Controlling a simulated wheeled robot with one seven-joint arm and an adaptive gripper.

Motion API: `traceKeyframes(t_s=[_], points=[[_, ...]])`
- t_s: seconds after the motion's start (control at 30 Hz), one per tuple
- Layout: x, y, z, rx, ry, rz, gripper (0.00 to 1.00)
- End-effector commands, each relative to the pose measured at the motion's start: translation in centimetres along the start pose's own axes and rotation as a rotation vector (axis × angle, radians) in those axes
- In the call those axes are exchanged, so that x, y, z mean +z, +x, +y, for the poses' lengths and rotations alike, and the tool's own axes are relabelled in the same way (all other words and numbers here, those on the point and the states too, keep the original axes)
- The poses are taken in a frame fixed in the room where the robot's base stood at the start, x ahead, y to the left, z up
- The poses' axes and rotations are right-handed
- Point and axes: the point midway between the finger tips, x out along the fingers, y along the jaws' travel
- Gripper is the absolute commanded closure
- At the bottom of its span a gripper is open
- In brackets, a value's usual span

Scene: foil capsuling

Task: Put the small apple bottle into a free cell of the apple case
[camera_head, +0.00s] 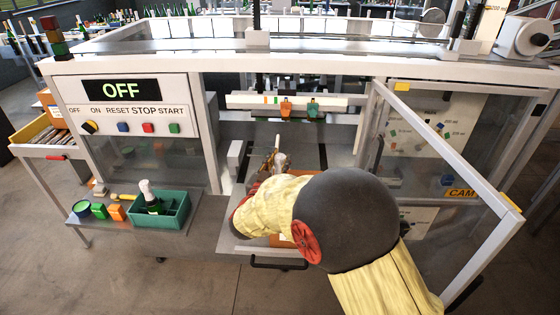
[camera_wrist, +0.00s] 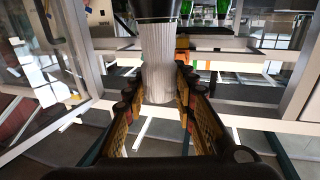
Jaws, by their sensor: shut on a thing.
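My gripper (camera_wrist: 157,84) is shut around a silvery, finely pleated cylinder (camera_wrist: 160,52) with a dark part above it in the wrist view. I take it for the foil-covered part of a bottle; no label shows. In the head view my gripper (camera_head: 270,168) is inside the open machine bay, mostly hidden by my arm, with a pale silvery top (camera_head: 281,161) showing beside it. A green crate (camera_head: 172,222) on the left shelf holds a dark green bottle (camera_head: 153,204) with a white top. I cannot tell whether this crate is the apple case.
The machine's glazed door (camera_head: 450,150) stands open on the right. A panel reading OFF (camera_head: 121,90) is at the left. A rail with orange and green pieces (camera_head: 286,103) crosses the bay behind my gripper.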

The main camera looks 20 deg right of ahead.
Motion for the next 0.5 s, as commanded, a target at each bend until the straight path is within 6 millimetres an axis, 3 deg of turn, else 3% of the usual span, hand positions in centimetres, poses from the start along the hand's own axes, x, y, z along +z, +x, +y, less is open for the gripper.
traceKeyframes(t_s=[0.5], points=[[-2.1,0.0,0.0,0.0,0.001,0.003,1.0]])
